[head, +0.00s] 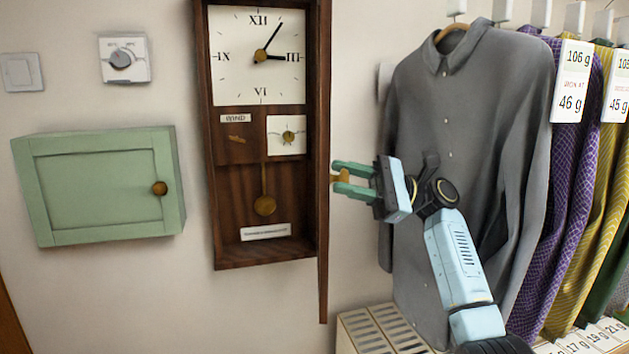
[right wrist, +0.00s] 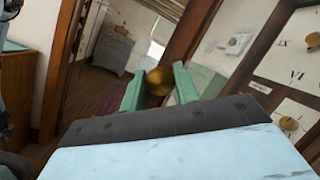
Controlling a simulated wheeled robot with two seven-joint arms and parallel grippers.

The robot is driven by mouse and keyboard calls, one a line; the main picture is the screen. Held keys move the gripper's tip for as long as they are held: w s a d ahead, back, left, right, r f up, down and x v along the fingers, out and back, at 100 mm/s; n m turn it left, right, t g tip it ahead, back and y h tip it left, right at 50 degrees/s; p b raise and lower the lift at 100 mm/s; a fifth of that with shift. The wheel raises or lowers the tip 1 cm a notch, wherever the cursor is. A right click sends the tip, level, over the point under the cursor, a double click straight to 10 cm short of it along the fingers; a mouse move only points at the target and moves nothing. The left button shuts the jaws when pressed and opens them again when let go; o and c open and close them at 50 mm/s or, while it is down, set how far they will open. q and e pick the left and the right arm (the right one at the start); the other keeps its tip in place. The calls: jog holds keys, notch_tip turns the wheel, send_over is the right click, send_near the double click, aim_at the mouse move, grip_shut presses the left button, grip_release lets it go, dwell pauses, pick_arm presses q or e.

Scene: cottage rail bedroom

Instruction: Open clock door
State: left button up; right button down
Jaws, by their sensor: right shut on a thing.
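The wall clock (head: 258,190) has a dark wood case with a white dial, a small inner dial and a brass pendulum. Its wooden door (head: 323,240) stands swung out from the case at the right side, seen nearly edge-on, so the inside is uncovered. My right gripper (head: 338,179) is at the door's right side, its green fingers shut on the brass door knob (head: 341,176). In the right wrist view the knob (right wrist: 160,80) sits between the two fingertips, with the door frame beside it. My left gripper is not in view.
A green wall cabinet (head: 95,188) with a brass knob hangs left of the clock, below a thermostat dial (head: 122,59). A grey shirt (head: 465,140) hangs close behind my right arm, beside purple and yellow garments. A slatted box (head: 385,330) stands below.

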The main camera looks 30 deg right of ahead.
jog(key=shift+d+f, duration=0.1)
jog(key=shift+d, duration=0.15)
jog(key=c, duration=1.1)
grip_release()
jog(key=shift+o, duration=0.2)
notch_tip(320, 180, up, 10)
jog(key=shift+p, duration=0.3)
